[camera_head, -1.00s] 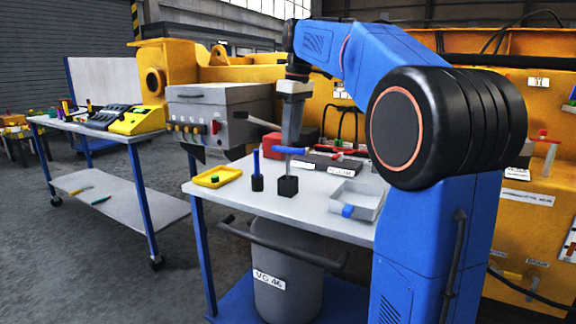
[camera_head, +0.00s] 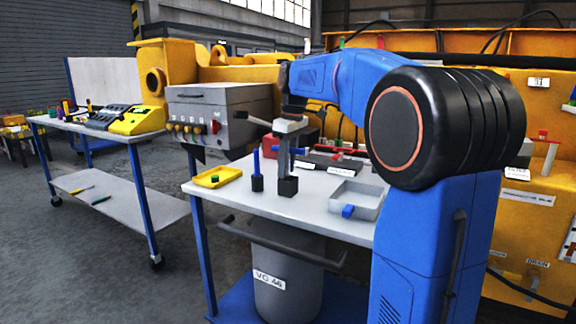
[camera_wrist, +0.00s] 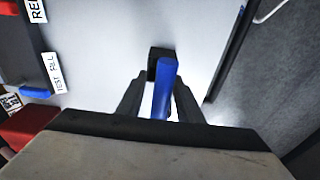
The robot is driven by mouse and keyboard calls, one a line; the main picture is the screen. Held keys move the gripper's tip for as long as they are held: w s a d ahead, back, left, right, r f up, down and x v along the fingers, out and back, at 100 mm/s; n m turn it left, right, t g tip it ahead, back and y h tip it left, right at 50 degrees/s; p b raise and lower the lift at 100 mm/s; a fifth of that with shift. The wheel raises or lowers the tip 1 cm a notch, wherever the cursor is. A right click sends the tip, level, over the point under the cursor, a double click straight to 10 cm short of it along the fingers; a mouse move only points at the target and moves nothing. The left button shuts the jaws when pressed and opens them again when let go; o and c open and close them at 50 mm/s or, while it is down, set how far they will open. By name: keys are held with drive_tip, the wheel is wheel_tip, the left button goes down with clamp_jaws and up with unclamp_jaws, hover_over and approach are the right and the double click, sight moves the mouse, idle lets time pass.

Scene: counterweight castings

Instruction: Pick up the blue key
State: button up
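My gripper (camera_head: 287,163) points down over the table, just above a small black block (camera_head: 288,187). In the wrist view the blue key (camera_wrist: 164,88) shows as a blue bar between the two fingers of my gripper (camera_wrist: 162,82). Narrow gaps seem to show on both sides, so the fingers look open around it. The black block (camera_wrist: 158,58) shows beyond the key's far end. In the head view the fingers hide most of the key. Whether the fingers touch it is hard to tell.
A black holder with an upright blue rod (camera_head: 256,162) stands close left of my gripper. A yellow tray (camera_head: 207,184) lies farther left. A grey open box (camera_head: 374,197) with a blue piece (camera_head: 347,211) is to the right. Labelled dark blocks and a red box lie behind.

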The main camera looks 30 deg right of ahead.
clamp_jaws()
